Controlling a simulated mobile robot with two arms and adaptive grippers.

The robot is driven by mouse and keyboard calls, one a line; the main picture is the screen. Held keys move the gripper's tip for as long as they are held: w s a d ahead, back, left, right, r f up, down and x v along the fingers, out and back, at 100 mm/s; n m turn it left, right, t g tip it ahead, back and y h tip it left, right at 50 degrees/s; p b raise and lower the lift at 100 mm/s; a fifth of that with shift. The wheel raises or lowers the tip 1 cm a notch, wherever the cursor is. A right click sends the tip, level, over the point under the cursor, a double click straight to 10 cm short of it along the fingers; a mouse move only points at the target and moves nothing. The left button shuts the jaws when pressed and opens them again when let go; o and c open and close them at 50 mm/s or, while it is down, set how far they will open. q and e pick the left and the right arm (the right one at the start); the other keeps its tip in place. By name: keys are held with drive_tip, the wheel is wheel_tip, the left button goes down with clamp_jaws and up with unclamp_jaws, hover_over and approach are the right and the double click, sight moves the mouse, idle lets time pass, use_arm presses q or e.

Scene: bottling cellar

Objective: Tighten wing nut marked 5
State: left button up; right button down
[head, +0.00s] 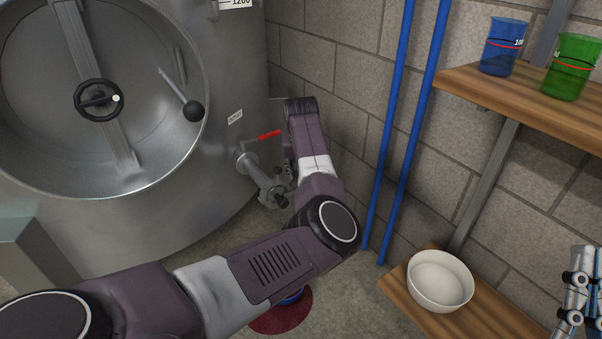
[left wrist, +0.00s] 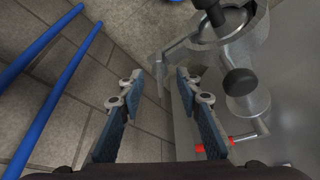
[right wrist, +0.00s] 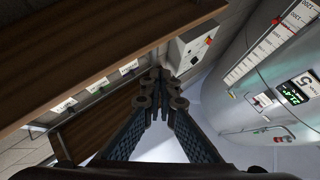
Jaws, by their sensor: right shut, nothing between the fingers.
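No wing nut with a readable mark 5 shows. In the head view a metal outlet valve (head: 262,178) with a red handle (head: 264,136) sits low on the steel tank (head: 235,70). The left wrist view shows its fittings close up, with a black knob (left wrist: 240,82) right of the fingers. My left gripper (left wrist: 160,78) is open and empty beside these fittings; in the head view my arm mostly hides it. My right gripper (head: 575,295) is at the lower right of the head view, far from the valve. It is shut and empty in the right wrist view (right wrist: 160,85).
Blue pipes (head: 408,130) run up the block wall right of my left arm. A wooden shelf (head: 460,78) holds a blue beaker (head: 500,52) and a green beaker (head: 572,70). A white bowl (head: 440,282) stands on the lower shelf.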

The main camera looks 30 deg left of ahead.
use_arm(q)
drive_tip(key=shift+c, duration=0.3)
clamp_jaws()
